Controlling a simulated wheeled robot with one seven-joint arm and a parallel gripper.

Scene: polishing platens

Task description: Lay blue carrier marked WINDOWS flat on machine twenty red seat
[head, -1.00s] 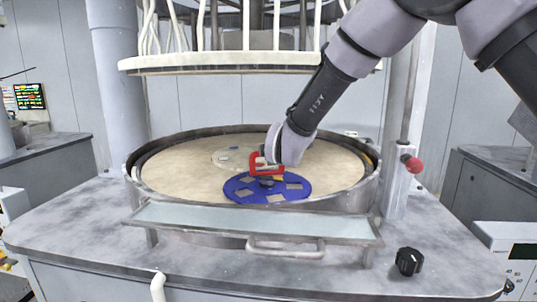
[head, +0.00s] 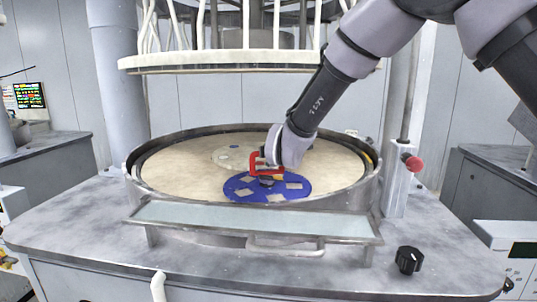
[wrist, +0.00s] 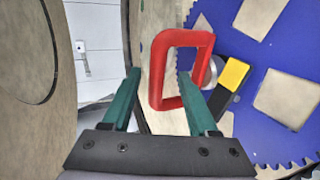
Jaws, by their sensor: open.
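The blue carrier (head: 239,194) is a round disc with several square openings, lying on the near part of the beige platen (head: 175,172). I cannot read any marking on it. In the wrist view its toothed blue edge (wrist: 222,38) fills the right side. No red seat is recognisable.
A metal rim (head: 150,150) surrounds the platen, with a glassy ledge (head: 250,218) in front. A large pale upper plate (head: 230,64) hangs above. A red knob (head: 414,163) stands at right.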

